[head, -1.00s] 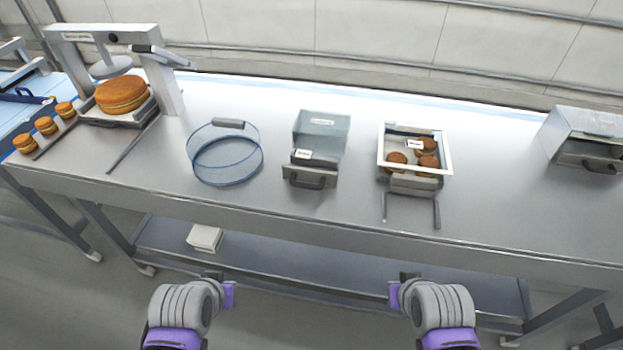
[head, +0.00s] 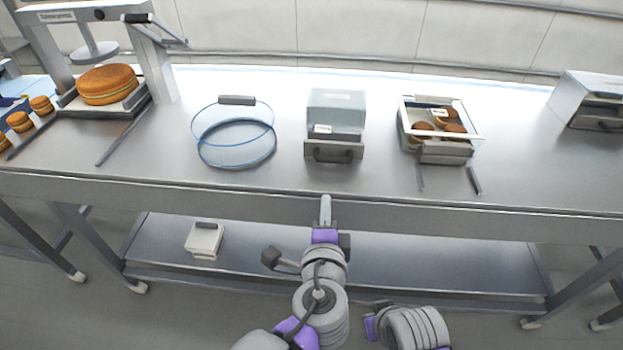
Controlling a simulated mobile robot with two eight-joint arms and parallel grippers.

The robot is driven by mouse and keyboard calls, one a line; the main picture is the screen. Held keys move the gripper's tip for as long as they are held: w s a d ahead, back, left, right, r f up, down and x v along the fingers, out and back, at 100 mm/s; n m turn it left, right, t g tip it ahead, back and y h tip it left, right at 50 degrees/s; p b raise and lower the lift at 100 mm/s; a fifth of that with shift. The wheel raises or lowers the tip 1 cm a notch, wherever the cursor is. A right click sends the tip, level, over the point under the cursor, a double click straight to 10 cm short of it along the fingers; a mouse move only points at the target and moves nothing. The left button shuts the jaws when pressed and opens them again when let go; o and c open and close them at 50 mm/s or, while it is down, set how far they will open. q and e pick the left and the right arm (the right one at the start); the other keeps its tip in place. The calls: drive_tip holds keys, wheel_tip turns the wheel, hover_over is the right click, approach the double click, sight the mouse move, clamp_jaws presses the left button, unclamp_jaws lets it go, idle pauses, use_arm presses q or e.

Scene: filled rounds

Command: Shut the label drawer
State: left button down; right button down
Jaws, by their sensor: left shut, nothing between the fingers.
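A small box with a clear top (head: 336,100) stands in the middle of the steel table. Its grey drawer (head: 334,152) is pulled out toward me, and a white label (head: 322,129) shows in the open part behind the front. The drawer front has a dark handle. My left gripper (head: 325,207) is shut and empty, at the table's front edge below the drawer front and apart from it. My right gripper (head: 372,325) is low in front of the table; its fingers do not show clearly.
A blue-rimmed round hoop (head: 236,165) lies left of the drawer box. A white-framed tray of brown rounds (head: 478,128) stands to its right. A press with a large round (head: 108,84) is at far left, another drawer box (head: 600,100) at far right. Table before the drawer is clear.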

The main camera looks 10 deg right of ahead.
use_arm(q)
drive_tip(key=b, duration=0.1)
approach(335, 132)
drive_tip(key=s, duration=0.1)
drive_tip(key=s+a+f, duration=0.1)
drive_tip(key=s+f, duration=0.1)
drive_tip(key=s, duration=0.1)
drive_tip(key=shift+s+a, duration=0.1)
drive_tip(key=shift+a, duration=0.15)
drive_tip(key=r+p+x, duration=0.1)
drive_tip(key=x, duration=0.3)
drive_tip(key=r+x, duration=0.1)
drive_tip(key=x, duration=0.3)
drive_tip(key=r+p+x, duration=0.1)
drive_tip(key=x, duration=0.4)
drive_tip(key=shift+w+d+p, duration=0.25)
drive_tip(key=shift+d+p, duration=0.05)
drive_tip(key=shift+r, duration=0.2)
drive_tip(key=shift+a, duration=0.1)
